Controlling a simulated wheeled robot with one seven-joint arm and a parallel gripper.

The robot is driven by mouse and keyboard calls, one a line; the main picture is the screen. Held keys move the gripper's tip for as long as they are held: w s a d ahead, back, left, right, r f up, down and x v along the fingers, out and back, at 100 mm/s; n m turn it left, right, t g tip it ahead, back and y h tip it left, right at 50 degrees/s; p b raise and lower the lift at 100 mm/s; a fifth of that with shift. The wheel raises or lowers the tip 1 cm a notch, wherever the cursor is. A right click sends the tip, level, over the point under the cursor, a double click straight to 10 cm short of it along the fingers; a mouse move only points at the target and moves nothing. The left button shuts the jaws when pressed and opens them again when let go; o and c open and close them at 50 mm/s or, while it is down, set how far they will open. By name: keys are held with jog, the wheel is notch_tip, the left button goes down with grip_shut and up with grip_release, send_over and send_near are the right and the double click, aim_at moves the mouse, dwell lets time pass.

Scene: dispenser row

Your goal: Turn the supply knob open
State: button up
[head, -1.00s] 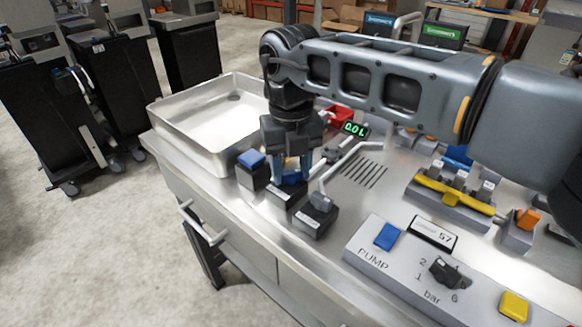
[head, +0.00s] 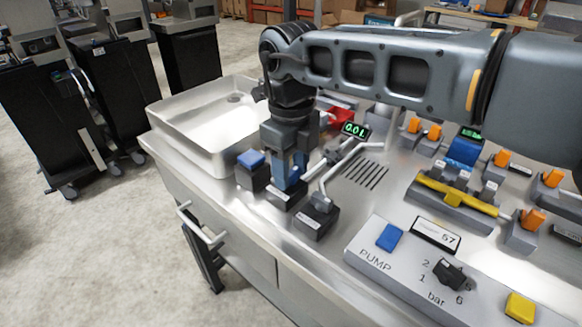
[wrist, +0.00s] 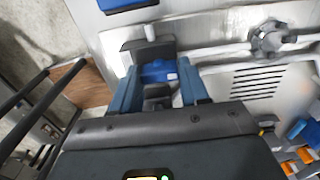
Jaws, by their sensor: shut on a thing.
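The supply knob (wrist: 158,72) is a small blue part on a dark base at the front edge of the steel counter. In the head view my fingers largely hide it, and its dark base (head: 286,198) shows below them. My gripper (head: 288,178) points down over this base, shut on the knob. In the wrist view my gripper's two blue fingers (wrist: 158,92) stand on either side of the knob. The knob's exact turn angle is hard to read.
A blue-topped black block (head: 252,170) stands close left of my gripper. A black-based bent pipe (head: 318,216) stands close right. A steel basin (head: 208,125) lies behind left. A display (head: 354,130) reads 0.0 L. The pump panel (head: 440,270) is at front right.

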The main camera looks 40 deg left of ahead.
aim_at(291, 172)
jog(key=shift+r, duration=0.1)
dwell(0.3)
jog(key=o, duration=1.1)
jog(key=shift+c, duration=0.2)
jog(key=shift+r+b, duration=0.45)
jog(key=shift+r, duration=3.4)
jog(key=shift+s, duration=0.1)
